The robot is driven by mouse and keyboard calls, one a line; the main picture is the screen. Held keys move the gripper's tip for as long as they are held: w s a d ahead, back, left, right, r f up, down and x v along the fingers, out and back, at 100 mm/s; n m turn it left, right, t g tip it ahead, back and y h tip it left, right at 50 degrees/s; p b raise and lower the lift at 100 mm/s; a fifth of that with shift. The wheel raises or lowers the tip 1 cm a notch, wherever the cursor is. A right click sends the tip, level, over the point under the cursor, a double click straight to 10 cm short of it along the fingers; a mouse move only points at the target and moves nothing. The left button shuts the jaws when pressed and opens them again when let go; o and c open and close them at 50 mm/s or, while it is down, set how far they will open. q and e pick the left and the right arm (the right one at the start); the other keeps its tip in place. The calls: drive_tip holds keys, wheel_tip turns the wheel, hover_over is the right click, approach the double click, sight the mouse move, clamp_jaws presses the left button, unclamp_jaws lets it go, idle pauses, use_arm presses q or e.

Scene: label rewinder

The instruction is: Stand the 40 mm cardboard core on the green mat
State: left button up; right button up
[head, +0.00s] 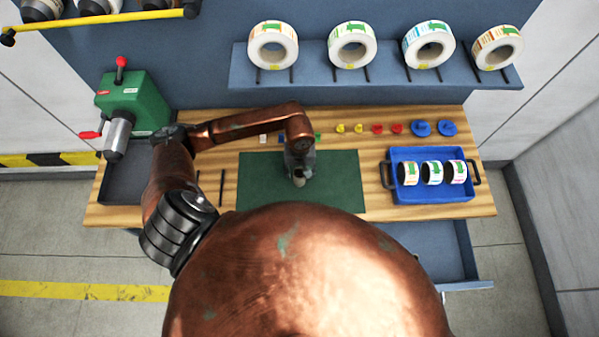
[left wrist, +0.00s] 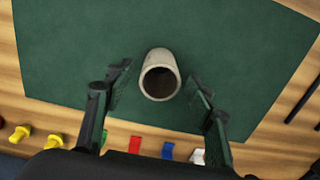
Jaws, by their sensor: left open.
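The cardboard core (left wrist: 160,75) is a short beige tube with a dark hollow inside. In the left wrist view its open end faces the camera, and it appears to stand upright on the green mat (left wrist: 250,50). In the head view the core (head: 298,181) shows as a small pale piece just below my left gripper (head: 299,172), over the middle of the mat (head: 340,185). My left gripper (left wrist: 159,92) is open, with one finger on each side of the core and visible gaps between. My right gripper is not in view.
A blue tray (head: 429,198) with several small label rolls stands right of the mat. Colored plugs (head: 377,129) line the bench's back edge. A green machine (head: 135,103) stands at the left. Large label rolls (head: 351,46) sit on the shelf above.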

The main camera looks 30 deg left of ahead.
use_arm(q)
wheel_tip(320, 180, up, 11)
drive_tip(key=b, duration=0.2)
